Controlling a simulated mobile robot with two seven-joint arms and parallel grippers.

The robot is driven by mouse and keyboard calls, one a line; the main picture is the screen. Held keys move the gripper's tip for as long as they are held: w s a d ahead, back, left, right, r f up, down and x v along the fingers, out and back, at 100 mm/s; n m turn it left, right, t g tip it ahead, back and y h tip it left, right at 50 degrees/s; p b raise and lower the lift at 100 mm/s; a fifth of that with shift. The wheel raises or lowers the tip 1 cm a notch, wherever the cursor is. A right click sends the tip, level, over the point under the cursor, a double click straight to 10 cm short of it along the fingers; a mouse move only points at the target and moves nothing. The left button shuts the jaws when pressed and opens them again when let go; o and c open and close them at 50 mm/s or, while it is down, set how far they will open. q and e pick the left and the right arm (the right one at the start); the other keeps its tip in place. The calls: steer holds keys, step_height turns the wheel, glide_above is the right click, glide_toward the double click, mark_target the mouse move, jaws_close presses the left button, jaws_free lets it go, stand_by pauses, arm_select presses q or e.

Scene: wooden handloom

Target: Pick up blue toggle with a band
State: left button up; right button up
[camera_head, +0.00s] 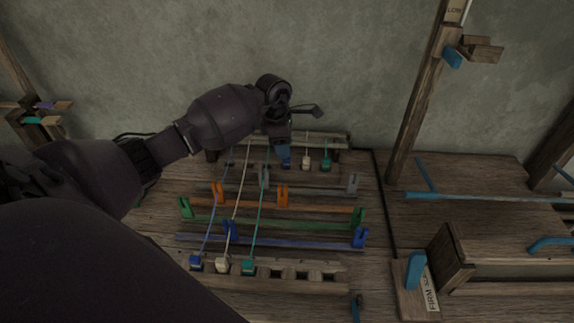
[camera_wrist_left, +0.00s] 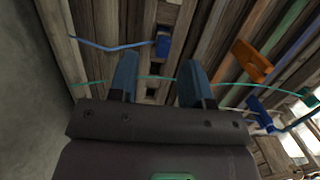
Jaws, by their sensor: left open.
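A small blue toggle (camera_wrist_left: 162,45) sits on the wooden rail in the left wrist view, with a thin blue band (camera_wrist_left: 105,47) running from it toward the wall. In the head view a blue toggle (camera_head: 286,164) shows at the back rail, just below my left gripper (camera_head: 283,150). In the wrist view my left gripper (camera_wrist_left: 158,68) is open and empty, with its blue fingers apart. The toggle lies a little beyond the fingertips, between them in the picture. A teal band (camera_wrist_left: 150,78) crosses behind the fingers. My right gripper is not in view.
White (camera_head: 306,163) and teal (camera_head: 326,163) toggles stand to the right on the back rail. Blue, white and teal toggles sit on the front rail (camera_head: 310,284), their bands stretched backward. Orange, green and blue bars lie between. The wall (camera_head: 340,70) is close behind.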

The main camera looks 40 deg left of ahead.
mark_target(287, 165)
arm_select(q)
steer(key=shift+d+f, duration=0.2)
steer(key=shift+f, duration=1.1)
steer(key=shift+d+f, duration=0.2)
steer(key=shift+f, duration=1.05)
steer(key=shift+c, duration=0.4)
jaws_close()
